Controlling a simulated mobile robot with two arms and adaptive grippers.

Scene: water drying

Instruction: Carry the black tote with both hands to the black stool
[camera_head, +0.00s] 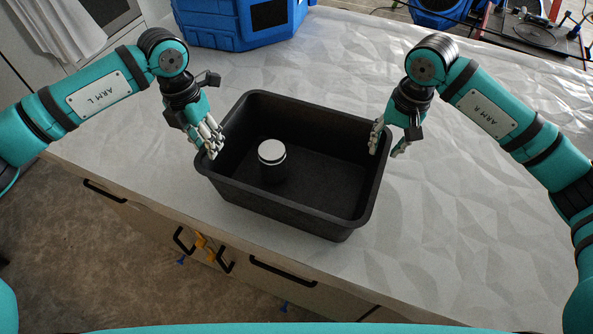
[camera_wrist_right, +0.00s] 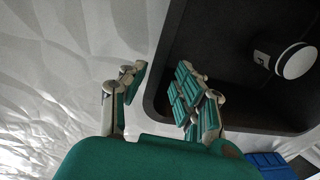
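The black tote (camera_head: 285,214) is an open rectangular bin sitting on the white counter. A dark canister with a white lid (camera_head: 271,152) stands inside it, and it also shows in the right wrist view (camera_wrist_right: 296,61). My left gripper (camera_head: 208,140) is at the tote's left rim; its far-side finger is hidden, so its grip is unclear. My right gripper (camera_head: 388,142) is at the right rim. In the right wrist view my right gripper (camera_wrist_right: 155,95) has its fingers apart, one outside the tote wall (camera_wrist_right: 160,75) and the others over the inside. The black stool is not in view.
The white patterned counter (camera_head: 455,240) has free room to the right of the tote. A blue case (camera_head: 235,25) stands behind it. Another blue object (camera_head: 440,10) and equipment (camera_head: 535,30) are at the far right. Drawers with black handles (camera_head: 283,271) lie below the front edge.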

